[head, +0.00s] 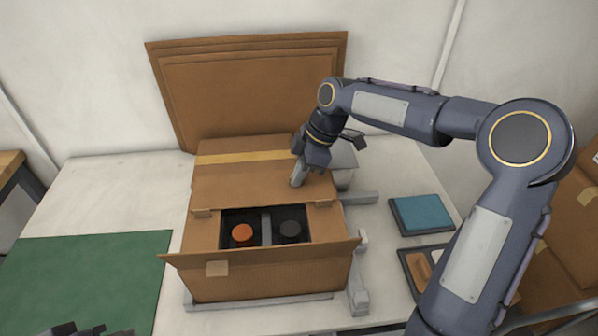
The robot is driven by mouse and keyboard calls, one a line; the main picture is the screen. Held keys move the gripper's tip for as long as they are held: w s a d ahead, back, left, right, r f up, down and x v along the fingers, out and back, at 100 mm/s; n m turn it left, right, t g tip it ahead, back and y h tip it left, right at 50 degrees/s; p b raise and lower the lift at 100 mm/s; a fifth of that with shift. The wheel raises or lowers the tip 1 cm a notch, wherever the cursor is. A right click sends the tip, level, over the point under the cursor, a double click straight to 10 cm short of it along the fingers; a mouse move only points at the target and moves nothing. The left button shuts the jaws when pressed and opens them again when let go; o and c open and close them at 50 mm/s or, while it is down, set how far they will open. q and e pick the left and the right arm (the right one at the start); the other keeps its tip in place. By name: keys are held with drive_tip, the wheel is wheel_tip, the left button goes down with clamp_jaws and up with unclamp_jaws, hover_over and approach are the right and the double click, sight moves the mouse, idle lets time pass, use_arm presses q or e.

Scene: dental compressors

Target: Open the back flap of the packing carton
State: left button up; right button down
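The packing carton (270,281) stands in the middle of the table. Its front flap (217,268) is folded outward towards me. The back flap (235,190) lies nearly flat over the rear of the opening. Through the gap in front of it I see an orange round top (242,233) and a black one (290,229), with a grey divider between them. My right gripper (298,180) points down at the back flap, right of its middle. Its fingertips look close to or on the cardboard; contact and finger spacing are unclear. Only dark parts of my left gripper (90,331) show at the bottom edge.
Flat brown cardboard sheets (255,90) lean on the wall behind. A green mat (85,275) lies at left. A blue-topped tray (421,214) and a dark tray of small items (420,265) lie at right. Grey rails (357,285) flank the carton.

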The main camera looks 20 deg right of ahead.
drive_tip(key=w+r+g+p, duration=0.1)
drive_tip(key=g+p, duration=0.1)
drive_tip(key=p, duration=0.2)
drive_tip(key=w+r+g+p, duration=0.1)
drive_tip(key=g+p, duration=0.1)
drive_tip(key=p, duration=0.3)
drive_tip(key=shift+d+r+m+y+p, duration=0.2)
drive_tip(key=shift+m+y+p, duration=0.1)
drive_tip(key=shift+m+y, duration=0.1)
drive_tip(key=shift+w+d+m+g+y+p, duration=0.1)
drive_tip(key=shift+w+m+g+y+p, duration=0.3)
drive_tip(key=shift+g+p, duration=0.8)
drive_tip(key=shift+w, duration=0.1)
